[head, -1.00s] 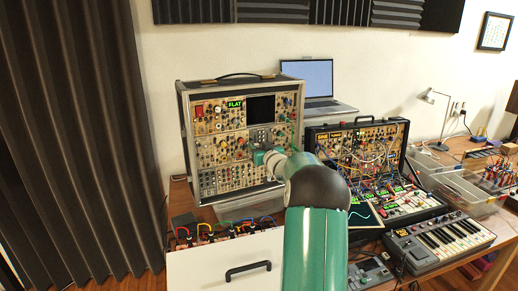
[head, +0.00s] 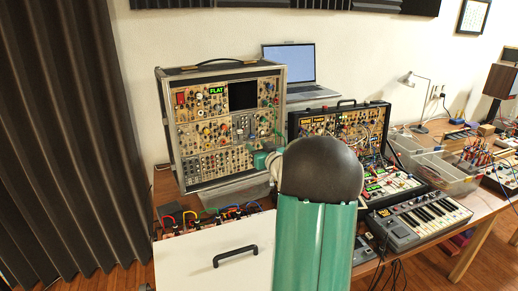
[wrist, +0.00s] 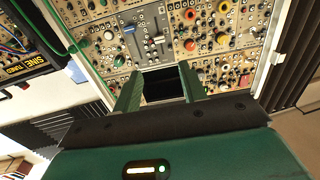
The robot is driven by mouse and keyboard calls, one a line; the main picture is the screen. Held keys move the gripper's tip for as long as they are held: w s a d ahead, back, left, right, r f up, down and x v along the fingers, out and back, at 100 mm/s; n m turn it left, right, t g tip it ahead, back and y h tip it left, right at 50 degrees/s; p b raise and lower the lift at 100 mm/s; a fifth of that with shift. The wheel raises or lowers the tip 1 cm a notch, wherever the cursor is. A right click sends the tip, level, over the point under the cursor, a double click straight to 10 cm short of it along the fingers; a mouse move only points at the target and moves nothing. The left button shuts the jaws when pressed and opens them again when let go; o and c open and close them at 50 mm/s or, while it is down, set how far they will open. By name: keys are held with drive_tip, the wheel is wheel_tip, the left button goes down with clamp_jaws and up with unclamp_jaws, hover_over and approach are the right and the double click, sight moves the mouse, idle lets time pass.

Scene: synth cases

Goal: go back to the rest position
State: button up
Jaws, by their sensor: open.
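My gripper (wrist: 160,84) shows in the wrist view with two green fingers set apart, and I see nothing held between them. Beyond the fingers is the face of the tall modular synth case (wrist: 215,42), full of knobs and jacks. In the head view the same case (head: 205,145) stands upright at the back of the table, its display reading FLAT. My bent green arm reaches toward its lower right part and hides most of the gripper there. I cannot tell the exact gap to the panel.
A second synth case (head: 318,122) with patch cables, a laptop (head: 289,66) and a keyboard synth (head: 424,218) stand to the right. A white panel with a black handle (head: 236,256) is in front. Clear bins (head: 452,175) and a desk lamp (head: 414,80) are further right.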

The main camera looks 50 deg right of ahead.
drive_tip(key=shift+s+a, duration=0.15)
drive_tip(key=shift+s, duration=0.25)
drive_tip(key=a+r+g, duration=0.3)
drive_tip(key=a, duration=0.9)
drive_tip(key=a+r+g, duration=0.2)
drive_tip(key=a, duration=1)
drive_tip(key=s+a+f+n+g+y, duration=0.2)
drive_tip(key=s+a+f+g+y, duration=0.1)
drive_tip(key=s+a, duration=0.8)
drive_tip(key=s+a+f+n+g+y, duration=0.2)
drive_tip(key=s+a+f+g+y, duration=0.1)
drive_tip(key=s+a, duration=0.8)
drive_tip(key=a, duration=0.3)
drive_tip(key=shift+f, duration=0.2)
drive_tip(key=shift+s, duration=0.1)
